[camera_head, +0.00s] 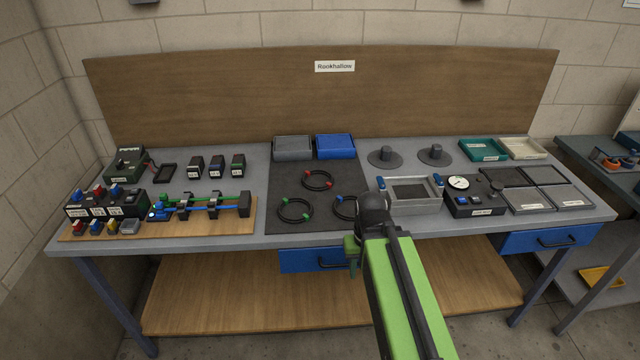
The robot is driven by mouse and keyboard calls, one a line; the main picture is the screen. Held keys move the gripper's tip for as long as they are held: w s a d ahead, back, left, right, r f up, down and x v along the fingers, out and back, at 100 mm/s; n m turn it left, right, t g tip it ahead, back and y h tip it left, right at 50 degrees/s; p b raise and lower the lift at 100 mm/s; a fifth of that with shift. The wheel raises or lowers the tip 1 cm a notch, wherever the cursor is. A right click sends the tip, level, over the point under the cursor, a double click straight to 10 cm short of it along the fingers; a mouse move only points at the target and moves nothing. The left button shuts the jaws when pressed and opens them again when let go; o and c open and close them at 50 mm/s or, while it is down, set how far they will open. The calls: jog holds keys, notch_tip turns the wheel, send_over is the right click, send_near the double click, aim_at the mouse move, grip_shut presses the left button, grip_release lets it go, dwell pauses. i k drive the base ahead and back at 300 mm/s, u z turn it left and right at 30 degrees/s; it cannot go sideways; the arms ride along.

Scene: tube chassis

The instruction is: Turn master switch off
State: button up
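No label that reads as master switch is legible, so I cannot tell for sure which device it is. A dark green box (127,164) with a small red-marked part at its right side stands at the back left of the bench. In front of it is a black switch box (106,206) with red and blue caps on top and white labels. At the right, a black box (474,201) carries a round white gauge and blue buttons. My gripper (354,258) seems to be the small green part at the bench's front edge, far right of the left-hand boxes; its fingers are not clear.
A wooden board (245,222) at front left holds blue and green rods in clamps. A dark mat (300,220) with cable rings fills the middle. A grey tray (408,208) lies near my arm.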

aim_at(77, 196)
jog(key=u, duration=1.65)
jog(key=i, duration=1)
jog(key=u, duration=0.8)
jog(key=i, duration=0.9)
jog(key=u, duration=0.55)
